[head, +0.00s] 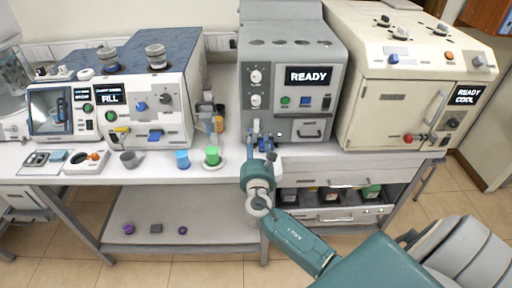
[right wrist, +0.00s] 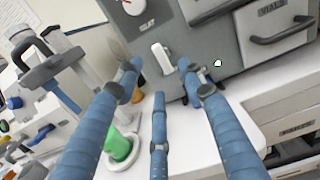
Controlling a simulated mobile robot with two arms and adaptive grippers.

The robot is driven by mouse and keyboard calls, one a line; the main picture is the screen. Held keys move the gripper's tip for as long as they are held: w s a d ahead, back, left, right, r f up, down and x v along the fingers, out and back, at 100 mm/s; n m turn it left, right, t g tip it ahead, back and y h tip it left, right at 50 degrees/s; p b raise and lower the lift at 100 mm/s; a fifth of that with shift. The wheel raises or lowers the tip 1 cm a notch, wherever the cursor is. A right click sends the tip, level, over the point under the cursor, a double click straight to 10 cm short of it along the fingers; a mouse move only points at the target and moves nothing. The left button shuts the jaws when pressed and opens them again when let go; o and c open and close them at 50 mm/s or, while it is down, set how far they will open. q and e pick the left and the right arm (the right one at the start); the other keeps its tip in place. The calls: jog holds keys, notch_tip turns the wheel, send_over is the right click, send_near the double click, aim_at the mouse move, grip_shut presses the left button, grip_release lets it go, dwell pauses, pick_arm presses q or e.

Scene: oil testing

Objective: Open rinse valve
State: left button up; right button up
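A small white lever (right wrist: 161,54) is on the lower front of the grey machine (head: 293,70), which shows READY on its screen. No label names the rinse valve, so I cannot tell for sure that this lever is it. My right gripper (head: 262,140) is in front of that machine's lower left corner. In the right wrist view the three blue fingers of my right gripper (right wrist: 160,76) are spread apart, with the lever beyond and between their tips. I see no contact with it. In the head view the gripper hides the lever. My left gripper is out of view.
A green cup (head: 212,155) on a white dish and a blue cup (head: 182,160) stand left of my gripper. A grey clamp stand (right wrist: 50,65) is close on the left. The cream machine (head: 390,110) stands right. Drawers (head: 335,178) lie below the worktop.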

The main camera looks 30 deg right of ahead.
jog(key=shift+v, duration=1.6)
